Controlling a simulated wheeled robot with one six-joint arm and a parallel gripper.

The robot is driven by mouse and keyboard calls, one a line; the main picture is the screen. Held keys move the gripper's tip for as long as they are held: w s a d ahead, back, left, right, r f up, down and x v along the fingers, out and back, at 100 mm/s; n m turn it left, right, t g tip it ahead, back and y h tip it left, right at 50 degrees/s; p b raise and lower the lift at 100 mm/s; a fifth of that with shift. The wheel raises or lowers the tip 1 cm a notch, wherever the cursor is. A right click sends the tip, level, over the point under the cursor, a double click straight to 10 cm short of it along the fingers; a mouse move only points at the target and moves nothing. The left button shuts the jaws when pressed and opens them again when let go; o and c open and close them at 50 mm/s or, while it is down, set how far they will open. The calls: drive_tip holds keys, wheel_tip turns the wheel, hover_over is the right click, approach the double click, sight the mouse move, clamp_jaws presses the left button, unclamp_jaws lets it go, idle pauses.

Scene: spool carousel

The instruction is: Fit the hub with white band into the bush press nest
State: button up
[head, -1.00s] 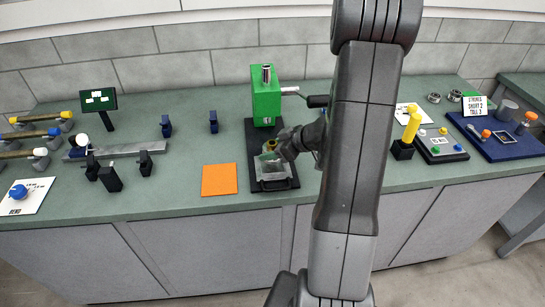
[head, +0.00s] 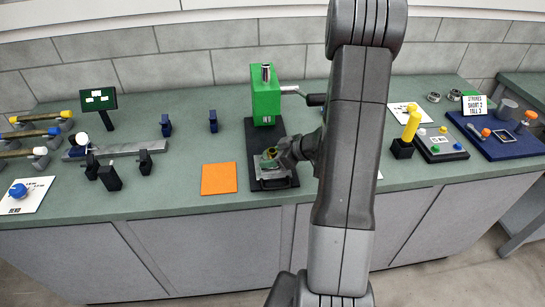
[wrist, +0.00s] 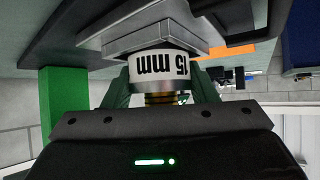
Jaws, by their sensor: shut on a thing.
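My gripper (head: 269,159) has green fingers and is shut on the hub with white band (wrist: 160,68). In the wrist view the band reads "15 mm", and a brass-coloured part (wrist: 160,98) shows on the palm side, between the fingers. The grey nest block (wrist: 140,38) lies right at the hub's far end in the wrist view. In the head view the nest (head: 274,184) sits at the front of the press's black base, and my gripper is low over it. I cannot tell how far the hub is inside the nest.
The green press (head: 266,95) with its side lever (head: 291,89) stands behind my gripper. An orange mat (head: 219,179) lies to the left. A yellow-topped part in a black block (head: 402,148) and a grey tray (head: 440,145) stand right of my arm.

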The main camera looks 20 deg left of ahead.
drive_tip(key=o, duration=1.5)
drive_tip(key=shift+s+d+f, duration=0.15)
drive_tip(key=shift+s+f, duration=0.1)
drive_tip(key=shift+f, duration=0.55)
drive_tip(key=shift+c, duration=0.2)
drive_tip(key=shift+r, duration=0.3)
drive_tip(key=r+p+v, duration=0.1)
drive_tip(key=v, duration=1.1)
drive_tip(key=shift+w+a+r+p, duration=0.25)
drive_tip(key=shift+p, duration=0.15)
drive_tip(key=shift+a+f, duration=0.1)
drive_tip(key=b+x, duration=0.1)
drive_tip(key=x, duration=1)
drive_tip(key=shift+f, duration=0.15)
drive_tip(key=shift+a+f, duration=0.2)
drive_tip(key=shift+f, duration=0.2)
drive_tip(key=shift+s, duration=0.1)
